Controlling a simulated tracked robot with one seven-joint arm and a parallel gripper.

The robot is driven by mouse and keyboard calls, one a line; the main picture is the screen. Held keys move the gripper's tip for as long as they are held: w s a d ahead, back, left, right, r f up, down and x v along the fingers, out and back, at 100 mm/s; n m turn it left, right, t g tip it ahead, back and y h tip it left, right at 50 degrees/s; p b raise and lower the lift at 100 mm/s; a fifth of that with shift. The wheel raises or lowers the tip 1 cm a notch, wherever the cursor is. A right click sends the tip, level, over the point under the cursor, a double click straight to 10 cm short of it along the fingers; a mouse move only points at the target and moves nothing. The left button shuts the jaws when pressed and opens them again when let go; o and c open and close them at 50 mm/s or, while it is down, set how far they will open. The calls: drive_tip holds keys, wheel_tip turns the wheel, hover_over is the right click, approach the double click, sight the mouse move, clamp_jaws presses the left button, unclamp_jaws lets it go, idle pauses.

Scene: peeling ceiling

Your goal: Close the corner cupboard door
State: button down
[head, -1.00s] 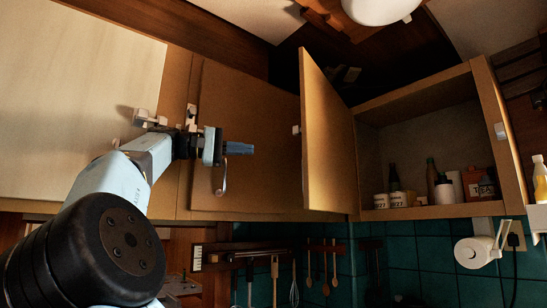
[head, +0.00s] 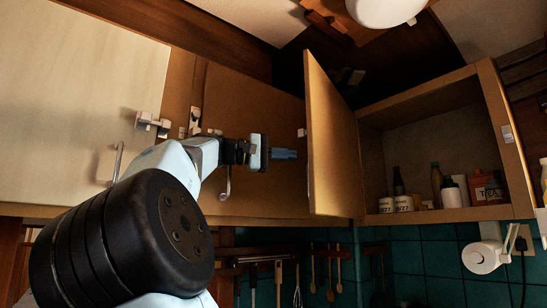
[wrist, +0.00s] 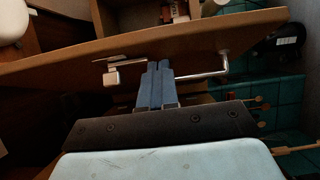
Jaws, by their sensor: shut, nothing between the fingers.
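The corner cupboard door (head: 333,140) stands open, swung out from the cupboard, its edge toward me. The open corner cupboard (head: 440,117) lies to its right, with its inside showing. My gripper (head: 292,154) is shut and empty, just left of the door's outer face in the head view. In the wrist view the door (wrist: 235,35) crosses the top as a slanted brown panel, and my blue fingers (wrist: 158,66) point at it, between a white latch (wrist: 113,77) and a metal handle (wrist: 222,68). I cannot tell whether the fingertips touch the door.
Jars, bottles and mugs (head: 404,203) stand on the cupboard's bottom shelf. A closed cupboard door (head: 250,105) with a handle is behind my gripper. Utensils (head: 279,278) hang below, and a white lamp (head: 384,8) is overhead.

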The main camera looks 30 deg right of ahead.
drive_tip(key=shift+s+d, duration=0.3)
drive_tip(key=shift+s, duration=0.25)
drive_tip(key=shift+s+d, duration=0.3)
drive_tip(key=shift+s, duration=0.2)
